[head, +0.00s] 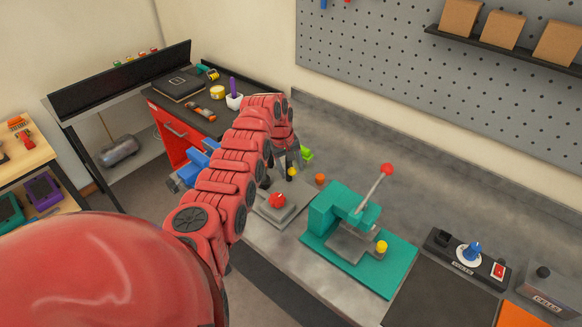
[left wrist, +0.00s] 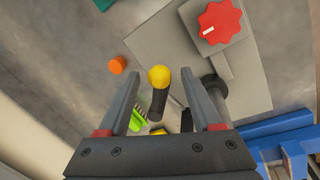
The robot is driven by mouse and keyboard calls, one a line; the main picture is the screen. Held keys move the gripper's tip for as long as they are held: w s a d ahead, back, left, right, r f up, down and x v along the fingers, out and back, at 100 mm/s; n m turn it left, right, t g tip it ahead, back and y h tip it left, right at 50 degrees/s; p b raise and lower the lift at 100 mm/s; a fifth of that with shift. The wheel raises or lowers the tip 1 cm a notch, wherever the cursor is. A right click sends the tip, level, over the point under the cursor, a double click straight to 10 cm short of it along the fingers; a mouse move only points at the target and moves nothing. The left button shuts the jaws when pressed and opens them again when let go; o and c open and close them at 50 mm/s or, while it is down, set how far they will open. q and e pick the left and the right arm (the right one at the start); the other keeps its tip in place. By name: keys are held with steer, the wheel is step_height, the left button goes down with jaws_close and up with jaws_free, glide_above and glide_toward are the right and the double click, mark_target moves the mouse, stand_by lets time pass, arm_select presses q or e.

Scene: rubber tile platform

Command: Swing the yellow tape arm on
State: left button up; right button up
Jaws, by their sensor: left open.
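A yellow ball (left wrist: 159,77) tops a short dark lever arm (left wrist: 160,103) in the left wrist view. The ball also shows in the head view (head: 291,172), beside a grey unit (head: 287,206) with a red knob (head: 277,200). The red knob is also in the left wrist view (left wrist: 219,22). My left gripper (left wrist: 160,75) is open, with one finger on each side of the yellow ball and arm in the picture. I see no finger touching it. In the head view my left gripper (head: 290,160) is partly hidden by my own arm. My right gripper is not in view.
An orange cylinder (head: 320,179) and a green brush-like thing (left wrist: 140,119) are close by. A teal press (head: 335,210) with a red-balled lever stands to the right. A blue thing (head: 199,160) is left of my arm. The bench behind (head: 430,205) is clear.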

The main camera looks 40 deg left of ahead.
arm_select(q)
steer(key=shift+c, duration=0.2)
jaws_close()
steer(key=shift+w, duration=0.1)
stand_by(1.0)
